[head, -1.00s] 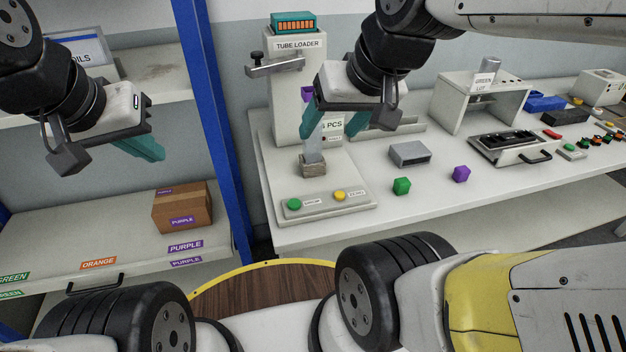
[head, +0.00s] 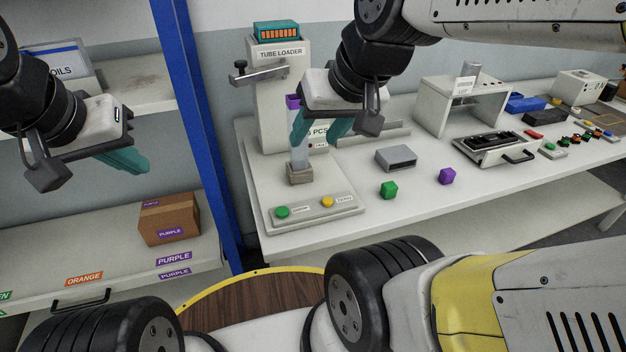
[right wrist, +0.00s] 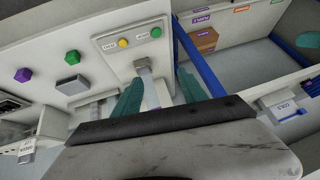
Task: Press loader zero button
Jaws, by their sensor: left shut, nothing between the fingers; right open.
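The tube loader (head: 283,95) stands on the bench with a clear tube (head: 298,142) on a small block. On its base panel (head: 315,213) are a green button (head: 282,212) and a yellow button (head: 327,202), whose label appears to read ZERO. The yellow button (right wrist: 124,43) and green button (right wrist: 155,33) also show in the right wrist view. My right gripper (head: 318,128) is open in front of the loader, above the panel and behind the buttons, touching neither. My left gripper (head: 138,162) is shut and empty in front of the shelf, left of the blue post.
A green cube (head: 389,190), a purple cube (head: 447,176) and a grey block (head: 396,158) lie on the bench right of the panel. A blue post (head: 208,130) rises left of the loader. A cardboard box (head: 169,219) sits on the lower shelf.

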